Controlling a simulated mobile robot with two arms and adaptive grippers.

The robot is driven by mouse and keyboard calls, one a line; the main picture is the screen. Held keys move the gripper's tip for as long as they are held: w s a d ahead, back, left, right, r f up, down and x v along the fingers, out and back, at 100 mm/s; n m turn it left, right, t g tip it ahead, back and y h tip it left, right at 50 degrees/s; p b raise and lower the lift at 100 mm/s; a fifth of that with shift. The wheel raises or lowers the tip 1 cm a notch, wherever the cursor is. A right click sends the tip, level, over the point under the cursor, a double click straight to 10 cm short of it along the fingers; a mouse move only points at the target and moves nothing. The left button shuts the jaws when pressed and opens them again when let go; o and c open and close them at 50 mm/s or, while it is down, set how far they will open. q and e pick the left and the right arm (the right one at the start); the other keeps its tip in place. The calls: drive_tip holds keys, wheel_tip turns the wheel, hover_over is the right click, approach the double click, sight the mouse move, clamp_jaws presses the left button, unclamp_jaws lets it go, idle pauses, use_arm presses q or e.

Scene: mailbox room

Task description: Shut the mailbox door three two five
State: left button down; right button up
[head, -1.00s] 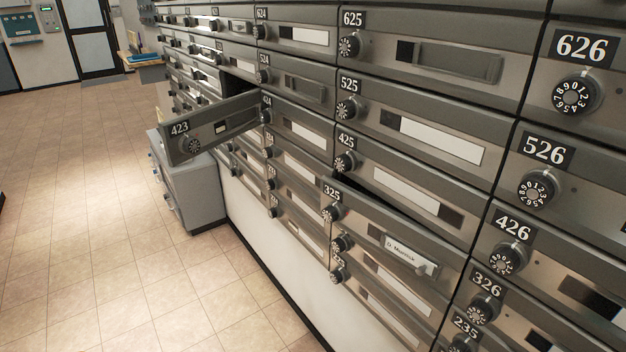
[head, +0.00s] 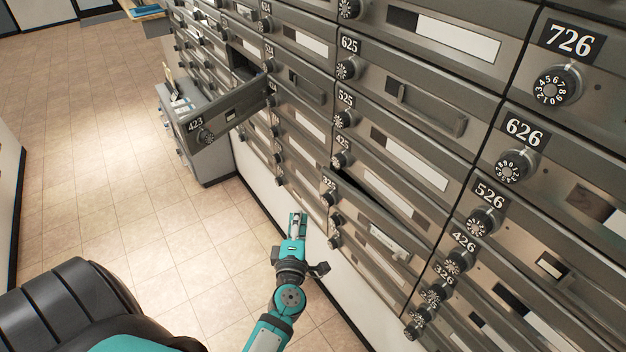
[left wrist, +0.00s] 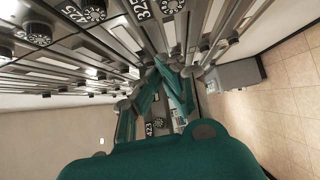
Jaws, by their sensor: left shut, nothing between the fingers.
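The mailbox door 325 (head: 372,218) is a grey metal flap with a round dial and a name label. It stands slightly ajar, with a dark gap along its top edge. Its number plate also shows at the top of the left wrist view (left wrist: 141,9). My left gripper (head: 297,218), teal with grey tips, is shut and empty. In the head view it appears just left of door 325, in front of the lower mailboxes. In the left wrist view its fingers (left wrist: 163,64) meet in the middle. I cannot tell whether it touches anything. My right gripper is not in view.
The mailbox door 423 (head: 230,116) stands wide open, sticking out into the room on the left. The other doors beside 325 look closed. The tiled floor (head: 95,215) at left is clear.

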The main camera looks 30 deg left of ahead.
sight(325, 181)
use_arm(q)
drive_tip(key=w+a+b, duration=0.1)
drive_tip(key=w+a, duration=0.2)
drive_tip(key=w, duration=0.8)
drive_tip(key=shift+w+b, duration=0.3)
drive_tip(key=shift+w, duration=0.1)
drive_tip(key=shift+a, duration=0.1)
drive_tip(key=w+h, duration=0.1)
drive_tip(key=w+m, duration=0.1)
drive_tip(key=w, duration=0.1)
drive_tip(key=w+d+t+h, duration=0.1)
drive_tip(key=shift+w+m+h, duration=0.3)
drive_tip(key=shift+w+m, duration=0.05)
drive_tip(key=shift+m, duration=0.05)
drive_tip(key=shift+r, duration=0.15)
